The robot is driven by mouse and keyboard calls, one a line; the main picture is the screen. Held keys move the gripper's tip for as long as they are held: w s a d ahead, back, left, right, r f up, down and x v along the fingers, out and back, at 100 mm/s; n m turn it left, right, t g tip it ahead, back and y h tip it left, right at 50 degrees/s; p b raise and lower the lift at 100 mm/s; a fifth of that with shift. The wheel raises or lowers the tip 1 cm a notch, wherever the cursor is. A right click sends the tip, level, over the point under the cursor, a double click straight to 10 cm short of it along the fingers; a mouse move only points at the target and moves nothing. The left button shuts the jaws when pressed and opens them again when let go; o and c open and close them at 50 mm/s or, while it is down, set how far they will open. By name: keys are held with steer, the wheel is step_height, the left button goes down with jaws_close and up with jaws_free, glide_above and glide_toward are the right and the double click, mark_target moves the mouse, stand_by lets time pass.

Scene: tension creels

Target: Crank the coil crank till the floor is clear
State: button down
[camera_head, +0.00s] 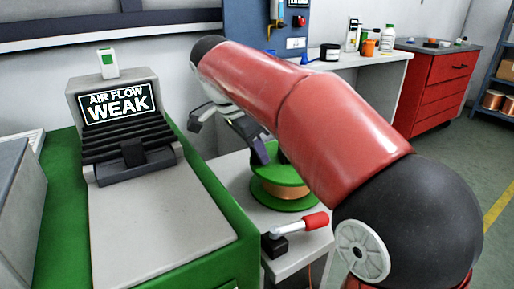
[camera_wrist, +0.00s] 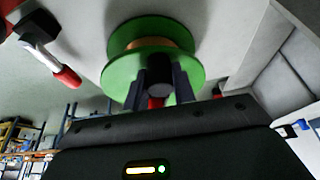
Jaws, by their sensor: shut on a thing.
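A green spool (camera_head: 276,188) with a copper-coloured winding stands on a grey bench, and it also shows in the wrist view (camera_wrist: 122,68). My gripper (camera_head: 262,150) is over the spool's top. In the wrist view its two dark fingers (camera_wrist: 158,82) are shut around a red and dark part above the flange, which I take for the coil crank's grip (camera_wrist: 155,102). Most of the crank is hidden by the fingers and my arm. A thin orange line (camera_head: 310,272) hangs below the bench's front edge. The floor under the bench is mostly out of view.
A red-handled lever (camera_head: 302,224) on a black base sits at the bench's front edge, close to the spool. A green machine (camera_head: 218,205) at left carries a sign (camera_head: 117,102) reading "AIR FLOW WEAK". A red cabinet (camera_head: 440,90) stands behind at right.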

steer(key=c, duration=1.1)
jaws_free()
steer(key=shift+c, duration=0.2)
steer(key=shift+r, duration=0.1)
steer(key=v, duration=0.7)
steer(key=shift+a+r, duration=0.15)
steer(key=shift+r, duration=0.15)
